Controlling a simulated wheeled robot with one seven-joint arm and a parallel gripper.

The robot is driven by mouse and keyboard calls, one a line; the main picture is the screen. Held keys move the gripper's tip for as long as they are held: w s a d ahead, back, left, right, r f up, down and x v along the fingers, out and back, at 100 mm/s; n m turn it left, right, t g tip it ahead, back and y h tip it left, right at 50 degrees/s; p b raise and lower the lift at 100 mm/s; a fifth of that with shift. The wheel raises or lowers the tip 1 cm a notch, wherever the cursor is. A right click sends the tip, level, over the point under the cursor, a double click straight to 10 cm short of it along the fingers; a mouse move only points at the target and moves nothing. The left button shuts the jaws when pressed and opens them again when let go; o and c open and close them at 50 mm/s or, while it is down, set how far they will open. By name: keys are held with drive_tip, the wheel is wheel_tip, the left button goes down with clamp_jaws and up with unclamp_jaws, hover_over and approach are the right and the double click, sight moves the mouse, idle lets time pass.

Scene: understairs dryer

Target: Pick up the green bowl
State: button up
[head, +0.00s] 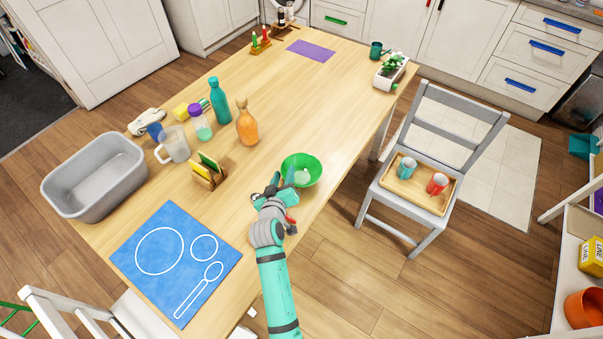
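The green bowl (310,163) sits upright on the wooden table near its right edge, in the middle of the head view. Its inside shows a small pale patch or item that I cannot make out. My gripper (289,182) is at the near left side of the bowl and overlaps its rim in the picture. The fingers are small and partly hidden by the gripper body, so I cannot tell whether they are apart or touch the bowl.
A blue placemat (215,285) with white outlines and a grey tub (62,190) lie nearer left. A sponge rack (208,172), a glass jug (176,145), an orange bottle (247,127) and a teal bottle (219,103) stand left of the bowl. A grey chair (395,207) stands right.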

drive_tip(key=shift+x, duration=0.85)
clamp_jaws()
